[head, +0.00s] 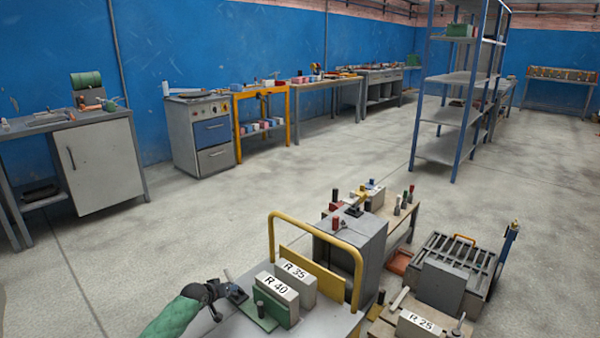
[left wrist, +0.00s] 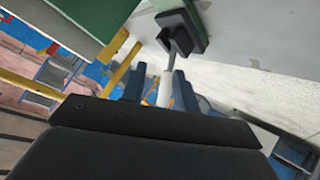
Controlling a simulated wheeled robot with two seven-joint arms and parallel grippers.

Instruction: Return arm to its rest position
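My left arm comes in from the bottom left of the head view in a green sleeve, with its dark left gripper (head: 226,291) at the left edge of the grey cart top (head: 285,328). The block also shows as a dark square beside the gripper in the head view (head: 237,293). My right gripper is not in view.
Blocks marked R 40 (head: 276,297) and R 35 (head: 300,284) stand close right of the gripper. A yellow rail (head: 316,224) arches behind them. A grey cabinet (head: 352,245) and an R 25 block (head: 417,325) are further right. The floor (head: 170,235) to the left is clear.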

